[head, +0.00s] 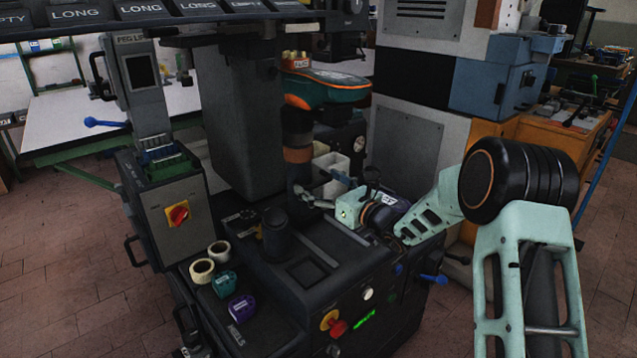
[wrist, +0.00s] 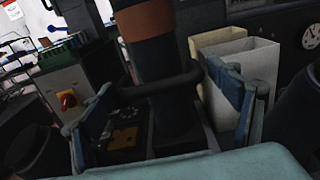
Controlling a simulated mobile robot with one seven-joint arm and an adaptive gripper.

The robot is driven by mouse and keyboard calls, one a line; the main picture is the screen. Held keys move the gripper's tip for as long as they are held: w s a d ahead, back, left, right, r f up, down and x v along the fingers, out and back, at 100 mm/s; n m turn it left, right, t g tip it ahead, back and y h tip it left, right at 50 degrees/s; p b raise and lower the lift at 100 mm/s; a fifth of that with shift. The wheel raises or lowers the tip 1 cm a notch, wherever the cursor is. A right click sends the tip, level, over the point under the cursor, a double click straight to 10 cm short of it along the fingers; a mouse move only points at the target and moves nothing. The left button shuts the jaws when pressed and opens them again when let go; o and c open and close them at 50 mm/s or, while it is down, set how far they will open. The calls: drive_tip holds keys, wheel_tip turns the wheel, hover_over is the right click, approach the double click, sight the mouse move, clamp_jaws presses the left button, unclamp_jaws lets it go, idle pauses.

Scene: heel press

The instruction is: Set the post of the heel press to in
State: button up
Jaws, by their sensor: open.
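The heel press is a dark machine with a thick grey column (head: 240,110) and a green and orange head (head: 325,88). Its post (head: 298,145) is a dark upright cylinder with a brown band, below that head. In the wrist view the post (wrist: 160,62) stands upright in the middle, with a dark bar (wrist: 165,90) crossing its front. My gripper (head: 318,192) reaches in from the right at the foot of the post. Its blue-padded fingers (wrist: 165,93) are apart, one on each side of the post and bar. I cannot tell whether either finger touches.
White and cream bins (wrist: 238,65) stand close by the right finger. A panel with a red knob on yellow (head: 177,213) is at the left. Tape rolls (head: 211,262) and small green and purple items lie on the front-left ledge. A red button (head: 336,327) is at the front.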

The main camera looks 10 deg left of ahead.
drive_tip(key=v, duration=1.1)
drive_tip(key=shift+s+d, duration=0.3)
drive_tip(key=shift+r, duration=0.1)
